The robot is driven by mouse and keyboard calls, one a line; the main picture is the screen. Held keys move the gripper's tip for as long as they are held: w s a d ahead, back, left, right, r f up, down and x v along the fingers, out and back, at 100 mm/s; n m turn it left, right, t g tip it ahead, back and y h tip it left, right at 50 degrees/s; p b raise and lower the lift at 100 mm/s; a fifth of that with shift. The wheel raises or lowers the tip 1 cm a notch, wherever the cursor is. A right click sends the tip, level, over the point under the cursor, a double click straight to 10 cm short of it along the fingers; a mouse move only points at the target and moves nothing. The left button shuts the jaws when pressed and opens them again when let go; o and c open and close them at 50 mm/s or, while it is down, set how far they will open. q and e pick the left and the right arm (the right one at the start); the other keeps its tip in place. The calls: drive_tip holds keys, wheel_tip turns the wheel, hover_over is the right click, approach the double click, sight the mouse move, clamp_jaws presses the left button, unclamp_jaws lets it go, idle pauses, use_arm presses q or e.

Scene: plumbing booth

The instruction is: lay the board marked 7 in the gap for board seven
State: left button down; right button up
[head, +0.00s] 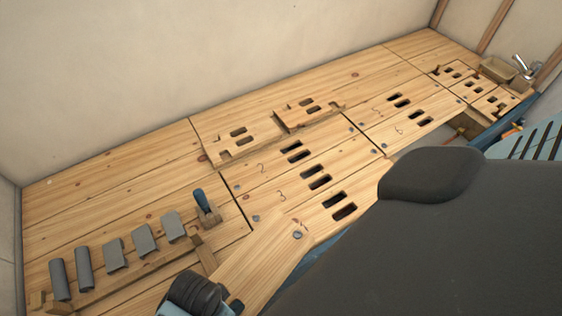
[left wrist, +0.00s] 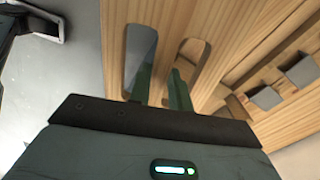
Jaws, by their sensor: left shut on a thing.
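A pale wooden board (head: 262,262) is at the bottom middle of the head view, over the near edge of the worktop. In the left wrist view the board (left wrist: 172,22) has two long slots. My left gripper (left wrist: 162,88) has one finger in each slot and is shut on the strip between them. The number on this board is hidden. In the head view my left wrist and dark arm parts cover its near end. An open gap (head: 438,142) shows among the fitted boards at the right, partly behind my dark arm. My right gripper is not in view.
Fitted slotted boards (head: 318,180) lie along the worktop, and two notched wooden pieces (head: 309,109) lie loose at the back. Several grey blocks (head: 145,238) stand in a wooden rack at the left, near a blue-handled tool (head: 203,203).

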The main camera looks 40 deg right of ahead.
use_arm(q)
drive_tip(key=w+a+r+n, duration=0.4)
drive_tip(key=a+r+n, duration=0.1)
drive_tip(key=r, duration=0.4)
drive_tip(key=w+a+r+n, duration=0.35)
drive_tip(key=a+r, duration=0.25)
drive_tip(key=r, duration=0.2)
drive_tip(key=s+a+r+n, duration=0.1)
drive_tip(key=a+r+n, duration=0.3)
drive_tip(key=r, duration=0.4)
drive_tip(key=s+a+r+n, duration=0.1)
drive_tip(key=a+r+n, duration=0.3)
drive_tip(key=r, duration=0.4)
drive_tip(key=shift+s+a, duration=0.4)
drive_tip(key=shift+a, duration=0.05)
drive_tip(key=shift+d, duration=0.15)
